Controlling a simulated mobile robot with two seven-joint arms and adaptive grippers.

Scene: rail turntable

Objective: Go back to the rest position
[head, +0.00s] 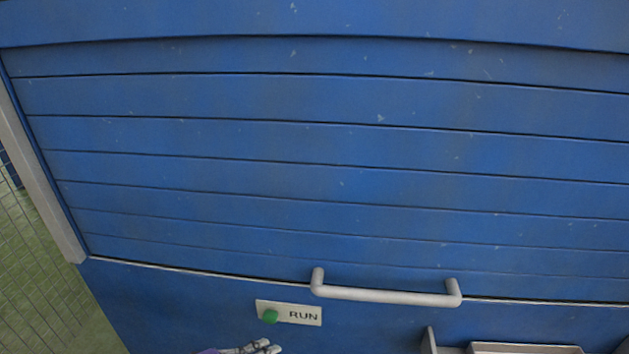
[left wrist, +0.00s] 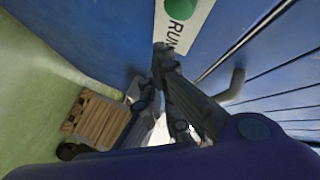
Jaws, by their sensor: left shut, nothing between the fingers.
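My left gripper (head: 265,347) shows at the bottom edge of the head view, just below the RUN plate (head: 300,314) with its green button (head: 270,316). The green button (left wrist: 181,8) is cut by the top edge. My right gripper is in neither view.
A blue slatted shutter (head: 330,150) with a light grey handle (head: 385,296) fills the head view. A grey tray-like part (head: 525,349) is cut off at the bottom right. A wire fence (head: 35,270) stands left. A wooden slatted crate (left wrist: 97,122) sits on the green floor (left wrist: 35,100).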

